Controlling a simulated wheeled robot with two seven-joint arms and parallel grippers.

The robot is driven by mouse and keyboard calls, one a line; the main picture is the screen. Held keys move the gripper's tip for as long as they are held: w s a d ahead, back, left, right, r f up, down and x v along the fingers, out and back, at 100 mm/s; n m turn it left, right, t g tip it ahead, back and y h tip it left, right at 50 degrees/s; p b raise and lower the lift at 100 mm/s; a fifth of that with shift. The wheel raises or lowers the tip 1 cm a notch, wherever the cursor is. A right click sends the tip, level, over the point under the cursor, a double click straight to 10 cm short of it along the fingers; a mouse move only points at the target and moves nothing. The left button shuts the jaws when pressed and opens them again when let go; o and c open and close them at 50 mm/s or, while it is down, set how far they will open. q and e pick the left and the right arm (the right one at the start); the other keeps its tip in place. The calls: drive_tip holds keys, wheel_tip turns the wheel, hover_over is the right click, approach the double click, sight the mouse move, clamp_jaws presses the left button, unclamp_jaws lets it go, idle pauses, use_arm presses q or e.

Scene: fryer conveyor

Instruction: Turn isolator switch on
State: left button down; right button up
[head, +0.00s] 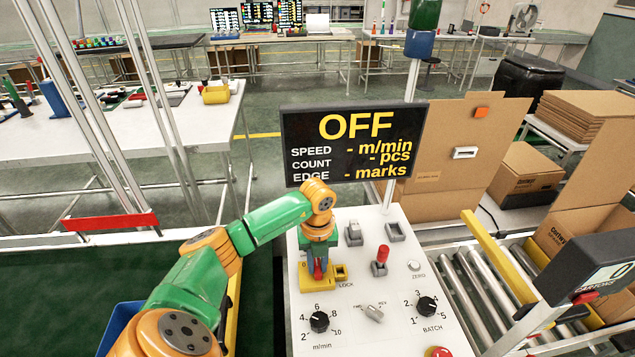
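The isolator switch (340,284) has a yellow plate with a "0" mark and a "LOCK" label, at the upper left of the slanted light-grey control panel (373,270). A small red part, which looks like its handle, shows at my fingertips. My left gripper (318,268) points down right over the switch and hides most of it. I cannot tell whether its fingers are closed on the red handle or only beside it. The display (353,144) behind the panel reads "OFF" in yellow. My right gripper is out of view.
The panel also carries a red-tipped lever (381,261), a speed knob (319,321), a batch knob (427,306), a small toggle (373,313) and a red button (438,352). Rollers (480,295) and cartons (525,172) lie to the right. A green belt (60,290) lies left.

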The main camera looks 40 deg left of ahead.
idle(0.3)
use_arm(q)
drive_tip(key=m+b, duration=0.2)
drive_tip(key=m, duration=0.2)
drive_tip(key=shift+f, duration=0.1)
drive_tip(key=m+b, duration=0.1)
drive_tip(key=m, duration=0.3)
drive_tip(key=shift+m+b, duration=0.3)
drive_tip(key=shift+b, duration=0.05)
drive_tip(key=m+b, duration=0.1)
drive_tip(key=m, duration=0.4)
drive_tip(key=shift+b, duration=0.3)
drive_tip(key=shift+w+m+b, duration=0.1)
drive_tip(key=shift+m+b, duration=0.35)
drive_tip(key=shift+m, duration=1.65)
drive_tip(key=shift+r, duration=0.2)
drive_tip(key=c, duration=0.8)
unclamp_jaws()
drive_tip(key=shift+o, duration=0.2)
